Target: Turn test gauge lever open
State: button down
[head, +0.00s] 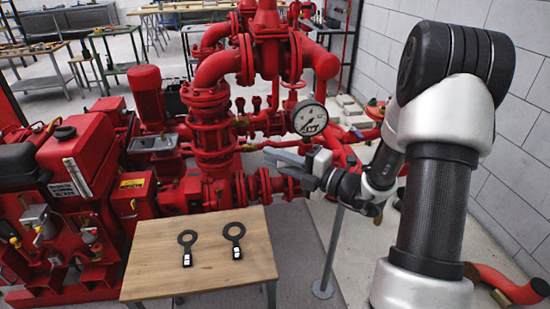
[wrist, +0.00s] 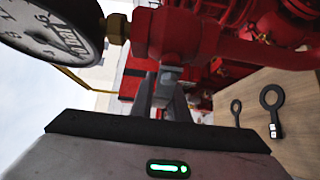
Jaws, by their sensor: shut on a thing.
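The round white test gauge (head: 309,118) stands above the red pipework in the head view; it also fills the upper left of the wrist view (wrist: 45,32). A brass fitting (wrist: 117,28) joins it to a red valve body (wrist: 172,32). My gripper (head: 287,160) is just below and left of the gauge. In the wrist view its fingers (wrist: 166,92) are shut on a small grey piece under the valve body, seemingly the test gauge lever (wrist: 169,73). Most of the lever is hidden by the fingers, so its angle cannot be told.
A wooden table (head: 160,260) stands in front with two black ring-handled tools (head: 187,246) (head: 234,238) on it. Red pump pipes (head: 210,125) rise close behind my gripper. A thin grey post (head: 331,250) stands right of the table. A block wall (head: 520,130) bounds the right.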

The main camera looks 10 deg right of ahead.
jog(key=shift+p, duration=0.3)
jog(key=d+f+n+g+h+p, duration=0.2)
jog(key=d+f+n+g+h, duration=0.1)
jog(key=f+n+h, duration=0.3)
jog(key=shift+d+f+g+h+p, duration=0.35)
jog(key=shift+d+f+h, duration=0.35)
jog(key=shift+h, duration=0.3)
jog(key=shift+n, duration=0.3)
jog(key=c, duration=1.7)
grip_release()
jog(key=p+v, duration=0.5)
jog(key=v, duration=1.2)
jog(key=shift+s+a, duration=0.1)
jog(key=shift+s, duration=0.2)
